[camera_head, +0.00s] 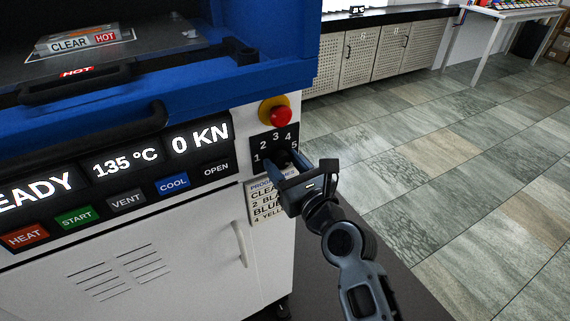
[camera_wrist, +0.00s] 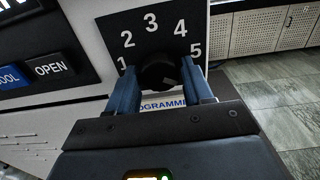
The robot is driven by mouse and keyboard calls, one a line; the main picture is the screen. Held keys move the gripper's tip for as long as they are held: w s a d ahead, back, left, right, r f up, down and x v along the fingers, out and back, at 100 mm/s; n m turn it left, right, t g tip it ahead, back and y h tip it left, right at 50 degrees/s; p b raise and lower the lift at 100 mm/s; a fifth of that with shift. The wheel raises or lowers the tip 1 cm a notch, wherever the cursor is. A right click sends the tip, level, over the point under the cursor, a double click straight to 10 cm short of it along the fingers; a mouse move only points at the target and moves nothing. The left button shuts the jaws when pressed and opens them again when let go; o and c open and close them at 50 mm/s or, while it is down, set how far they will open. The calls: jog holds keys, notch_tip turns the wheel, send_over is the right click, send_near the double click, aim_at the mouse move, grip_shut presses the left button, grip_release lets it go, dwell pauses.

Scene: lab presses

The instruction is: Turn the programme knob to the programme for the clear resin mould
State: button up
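The dark programme knob (camera_wrist: 158,72) sits at the centre of a black dial plate (camera_wrist: 150,42) numbered 1 to 5. My gripper (camera_wrist: 160,80) has one blue finger on each side of the knob. I cannot tell whether the fingers press on it. I cannot clearly read the knob's pointer direction. In the head view my gripper (camera_head: 284,165) hides the knob and part of the dial plate (camera_head: 275,140). The programmes card (camera_head: 263,205) below is partly covered; it shows CLEA, 2 BLA, BLUE and 4 YELL. A mould labelled CLEAR, HOT (camera_head: 78,40) lies in the press.
A red emergency button (camera_head: 279,114) stands out just above the dial. The display (camera_head: 130,162) reads EADY, 135 °C and 0 KN, above buttons including HEAT (camera_head: 28,236) and OPEN (camera_head: 216,169). The tiled floor (camera_head: 420,150) to the right is clear.

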jog(key=c, duration=0.7)
jog(key=shift+n, duration=0.4)
jog(key=n, duration=0.4)
jog(key=shift+n, duration=0.3)
jog(key=n+b, duration=0.1)
jog(key=n, duration=0.4)
jog(key=shift+f+b, duration=0.1)
jog(key=shift+b, duration=0.25)
jog(key=n+b, duration=0.2)
jog(key=n, duration=0.4)
jog(key=shift+d+n, duration=0.1)
jog(key=shift+n, duration=0.3)
jog(key=n+b, duration=0.2)
jog(key=n, duration=0.1)
jog(key=shift+n+b, duration=0.95)
jog(key=shift+n, duration=0.85)
